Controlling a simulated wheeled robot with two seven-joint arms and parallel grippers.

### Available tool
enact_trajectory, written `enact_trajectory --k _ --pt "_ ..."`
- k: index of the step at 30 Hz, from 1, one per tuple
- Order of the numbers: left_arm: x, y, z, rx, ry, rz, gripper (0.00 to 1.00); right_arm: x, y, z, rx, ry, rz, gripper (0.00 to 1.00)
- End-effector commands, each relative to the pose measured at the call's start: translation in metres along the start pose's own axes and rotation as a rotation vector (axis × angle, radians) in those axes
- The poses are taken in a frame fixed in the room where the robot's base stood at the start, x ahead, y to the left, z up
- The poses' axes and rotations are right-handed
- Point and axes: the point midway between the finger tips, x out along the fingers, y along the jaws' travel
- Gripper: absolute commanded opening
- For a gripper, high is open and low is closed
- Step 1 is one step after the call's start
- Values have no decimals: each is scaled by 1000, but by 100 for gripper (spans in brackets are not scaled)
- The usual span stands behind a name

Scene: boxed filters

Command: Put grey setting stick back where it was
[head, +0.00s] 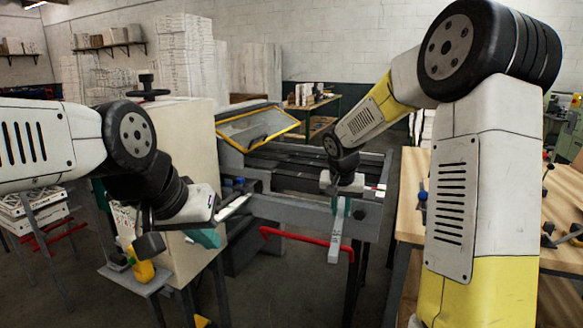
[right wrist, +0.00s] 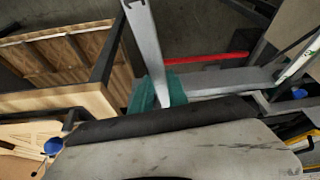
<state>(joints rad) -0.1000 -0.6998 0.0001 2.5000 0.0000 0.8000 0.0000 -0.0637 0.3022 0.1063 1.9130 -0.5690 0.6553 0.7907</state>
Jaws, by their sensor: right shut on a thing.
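The grey setting stick (head: 335,245) hangs down from my right gripper (head: 342,208), in front of the machine. In the right wrist view the grey stick (right wrist: 145,45) is a flat bar with a notched end, running up from between the teal fingertips of my right gripper (right wrist: 158,95). The right gripper is shut on the stick. My left gripper (head: 178,240) is at the left, in front of the cream cabinet (head: 185,130). Its fingers look apart, with nothing seen between them.
A machine with a yellow-framed panel (head: 258,128) stands in the middle. A red bar (head: 290,236) sticks out at its front, close to the stick. A small shelf with a yellow bottle (head: 142,270) is below my left gripper. A wooden table (head: 408,205) is at the right.

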Motion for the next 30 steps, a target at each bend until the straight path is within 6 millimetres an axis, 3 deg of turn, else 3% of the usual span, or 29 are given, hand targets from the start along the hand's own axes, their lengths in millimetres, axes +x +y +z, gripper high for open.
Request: enact_trajectory --k 12,20,30 --pt "0 0 0 0 0 0 0 82 28 88 -233 -6 -96 0" --pt "0 0 0 0 0 0 0 85 28 92 -237 -6 -101 0" --pt "0 0 0 0 0 0 0 112 30 137 -242 -21 -108 0"
